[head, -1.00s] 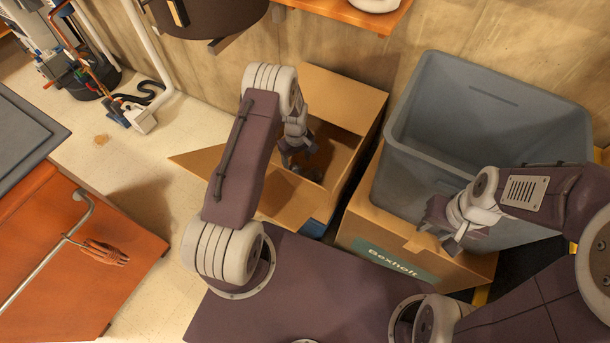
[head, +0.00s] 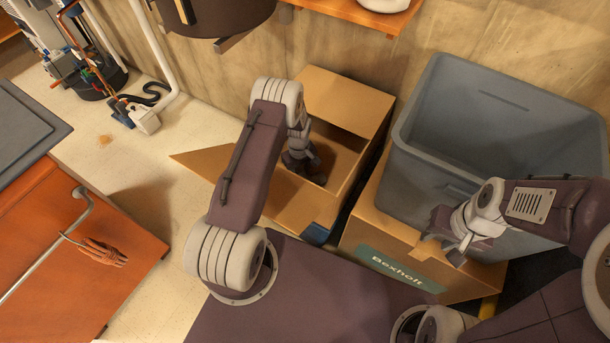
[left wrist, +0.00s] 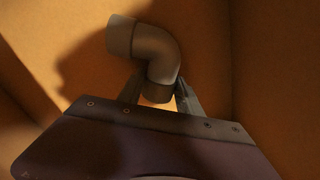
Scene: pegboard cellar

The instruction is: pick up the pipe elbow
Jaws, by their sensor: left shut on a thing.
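The pipe elbow (left wrist: 150,50) is a grey-brown bent tube with a collar at each end. In the left wrist view it sits over the cardboard floor, its lower end between the fingers of my left gripper (left wrist: 158,96). That gripper is shut on it. In the head view my left gripper (head: 303,167) reaches down into the open cardboard box (head: 365,98), and the elbow is hard to make out in the shadow there. I cannot tell whether the elbow touches the box floor. My right gripper (head: 443,243) is open and empty in front of the grey bin.
Pipes and tools stand at the back left. A shelf (head: 350,14) hangs above the box.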

